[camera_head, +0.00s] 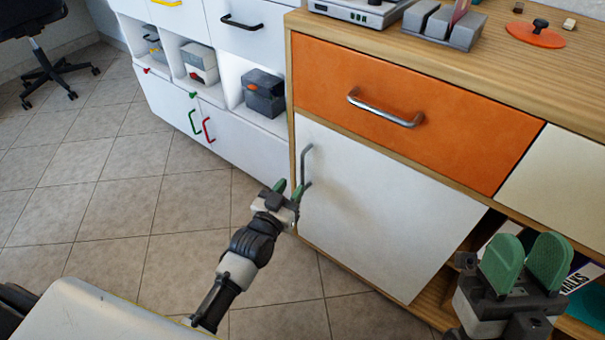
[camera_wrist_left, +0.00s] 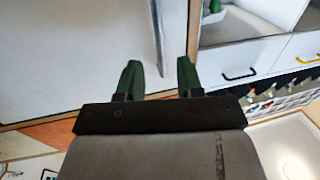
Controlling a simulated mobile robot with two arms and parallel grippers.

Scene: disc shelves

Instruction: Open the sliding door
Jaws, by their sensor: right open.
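The white sliding door (camera_head: 385,215) fills the lower left of the wooden cabinet, under the orange drawer. Its slim grey vertical handle (camera_head: 306,160) is near its left edge. My left gripper (camera_head: 289,188) is open near the handle's lower end. In the left wrist view, the handle (camera_wrist_left: 157,35) runs down toward the gap between my open green fingertips (camera_wrist_left: 159,65), with space on both sides; I cannot tell whether they touch it. My right gripper (camera_head: 524,258) is open and empty at the lower right, before the cabinet's open compartment.
The orange drawer (camera_head: 400,105) has a metal bar handle (camera_head: 385,112). Books (camera_head: 582,275) stand in the open compartment right of the door. A white shelf unit (camera_head: 215,120) with boxes stands to the left. The tiled floor (camera_head: 110,210) is clear there; an office chair (camera_head: 50,65) is far left.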

